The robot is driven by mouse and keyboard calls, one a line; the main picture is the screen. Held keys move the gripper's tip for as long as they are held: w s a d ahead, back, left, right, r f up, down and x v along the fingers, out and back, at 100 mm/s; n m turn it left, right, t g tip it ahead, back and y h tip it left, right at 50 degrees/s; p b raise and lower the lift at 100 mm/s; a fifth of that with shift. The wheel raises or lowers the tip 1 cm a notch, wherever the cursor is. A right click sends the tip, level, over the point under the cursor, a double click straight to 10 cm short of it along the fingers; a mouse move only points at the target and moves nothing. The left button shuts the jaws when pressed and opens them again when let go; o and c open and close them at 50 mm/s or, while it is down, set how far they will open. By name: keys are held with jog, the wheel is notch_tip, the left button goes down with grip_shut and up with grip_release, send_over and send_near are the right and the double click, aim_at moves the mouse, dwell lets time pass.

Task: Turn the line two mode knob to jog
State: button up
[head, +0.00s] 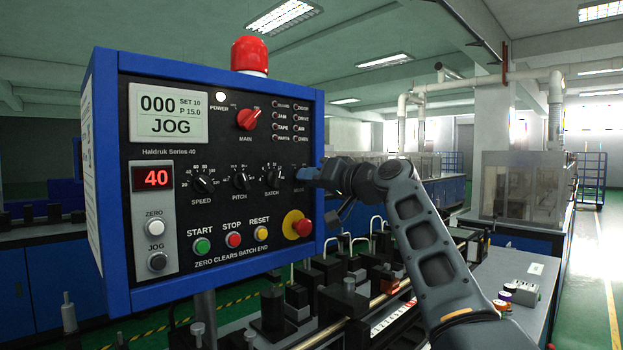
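The control panel (220,215), a black face in a blue housing marked Haldruk Series 40, fills the left half of the head view. Its screen (168,114) reads 000, SET 10, P 15.0 and JOG. The mode knob's place is at the right end of the knob row, above a small dim label (299,191). My gripper (308,174) is right at that place, reaching in from the right, and hides the knob. I cannot tell the knob's pointer direction, whether the fingers touch it, or whether they are open or shut. No line number is readable.
Speed (203,184), pitch (240,181) and batch (272,178) knobs sit left of my gripper. A red main switch (248,119) is above; a red stop knob on yellow (298,225) is just below. Machine parts (300,300) crowd the space beneath the panel.

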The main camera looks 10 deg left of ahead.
jog(key=o, duration=0.4)
jog(key=shift+o, duration=0.2)
jog(key=b+v, duration=0.1)
jog(key=v, duration=0.6)
jog(key=shift+s+d+b, duration=0.25)
jog(key=shift+d+b, duration=0.05)
jog(key=shift+b, duration=0.05)
